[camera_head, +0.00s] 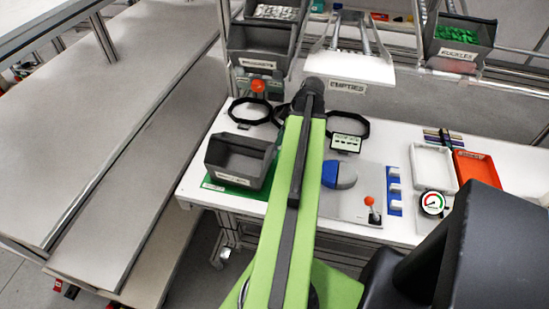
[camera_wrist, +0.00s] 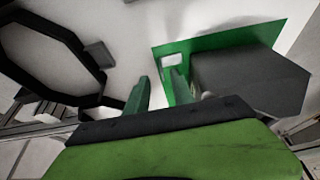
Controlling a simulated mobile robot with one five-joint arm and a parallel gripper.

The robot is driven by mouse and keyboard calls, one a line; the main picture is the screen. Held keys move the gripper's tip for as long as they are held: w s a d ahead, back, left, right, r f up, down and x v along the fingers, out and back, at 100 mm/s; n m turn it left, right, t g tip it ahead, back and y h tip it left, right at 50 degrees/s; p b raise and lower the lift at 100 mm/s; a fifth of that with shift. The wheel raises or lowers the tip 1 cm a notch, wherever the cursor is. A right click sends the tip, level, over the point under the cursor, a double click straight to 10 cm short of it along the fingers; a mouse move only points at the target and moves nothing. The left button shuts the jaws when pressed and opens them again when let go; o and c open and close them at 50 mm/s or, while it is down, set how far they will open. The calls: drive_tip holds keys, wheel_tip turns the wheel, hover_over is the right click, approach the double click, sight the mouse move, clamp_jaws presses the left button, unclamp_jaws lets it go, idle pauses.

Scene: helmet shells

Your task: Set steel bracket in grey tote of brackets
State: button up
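A grey tote (camera_head: 240,141) stands on a green mat at the left of the white bench, its label too small to read. Its inside looks dark, and I make out no brackets there. In the head view my arm hides the gripper.
Black octagonal rings (camera_head: 250,104) lie behind the tote. A blue-grey rounded part (camera_head: 338,174), a white tray (camera_head: 434,165) and an orange tray (camera_head: 478,168) are to the right. Rack bins, one with green buckles (camera_head: 457,34), line the back.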

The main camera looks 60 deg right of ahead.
drive_tip(key=b+x, duration=0.5)
drive_tip(key=shift+s+f, duration=0.1)
drive_tip(key=shift+s, duration=0.2)
drive_tip(key=shift+w+a+f, duration=0.1)
drive_tip(key=shift+w, duration=0.05)
clamp_jaws()
